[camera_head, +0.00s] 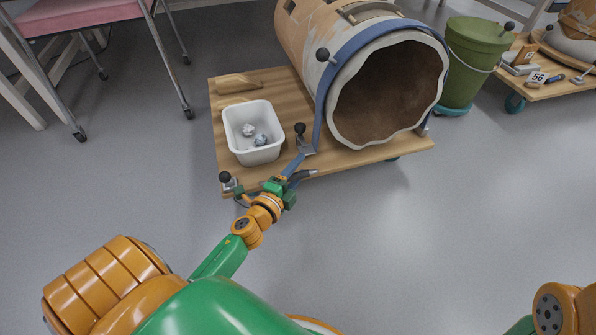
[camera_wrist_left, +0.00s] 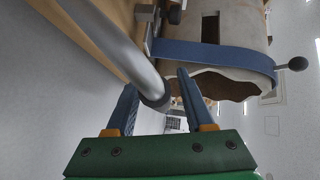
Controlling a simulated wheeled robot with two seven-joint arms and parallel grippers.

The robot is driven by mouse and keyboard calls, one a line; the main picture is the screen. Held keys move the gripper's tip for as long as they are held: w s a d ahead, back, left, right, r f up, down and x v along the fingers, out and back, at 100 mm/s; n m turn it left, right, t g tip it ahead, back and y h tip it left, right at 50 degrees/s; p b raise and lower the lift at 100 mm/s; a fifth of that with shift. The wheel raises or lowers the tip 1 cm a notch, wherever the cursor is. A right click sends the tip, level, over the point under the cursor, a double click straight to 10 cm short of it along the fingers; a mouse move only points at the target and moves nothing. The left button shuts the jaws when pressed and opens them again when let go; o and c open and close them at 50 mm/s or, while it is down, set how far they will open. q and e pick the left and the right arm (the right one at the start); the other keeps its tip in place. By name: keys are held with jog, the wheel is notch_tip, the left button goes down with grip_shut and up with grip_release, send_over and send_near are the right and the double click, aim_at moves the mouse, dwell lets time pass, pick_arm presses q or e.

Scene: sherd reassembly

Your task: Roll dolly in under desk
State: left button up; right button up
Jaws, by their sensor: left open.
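The wooden dolly (camera_head: 350,158) stands on the grey floor and carries a large broken clay vessel (camera_head: 340,105) lying on its side, held by a blue strap. A white tub (camera_head: 238,150) with small pieces sits on the dolly's left part. My left gripper (camera_head: 298,170) is at the dolly's near edge, open. In the left wrist view its two blue fingers (camera_wrist_left: 157,95) stand apart with the end of a grey metal bar (camera_wrist_left: 125,55) between or just beyond them; contact cannot be told. The desk is not clearly identifiable. My right gripper is not in view.
A pink-topped piece of furniture (camera_head: 75,18) with metal legs on casters stands at the upper left. A green bucket (camera_head: 470,60) stands right of the dolly, near another loaded board (camera_head: 545,92). The floor in front and to the left is clear.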

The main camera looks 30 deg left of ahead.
pick_arm(q)
grip_shut()
dwell(1.4)
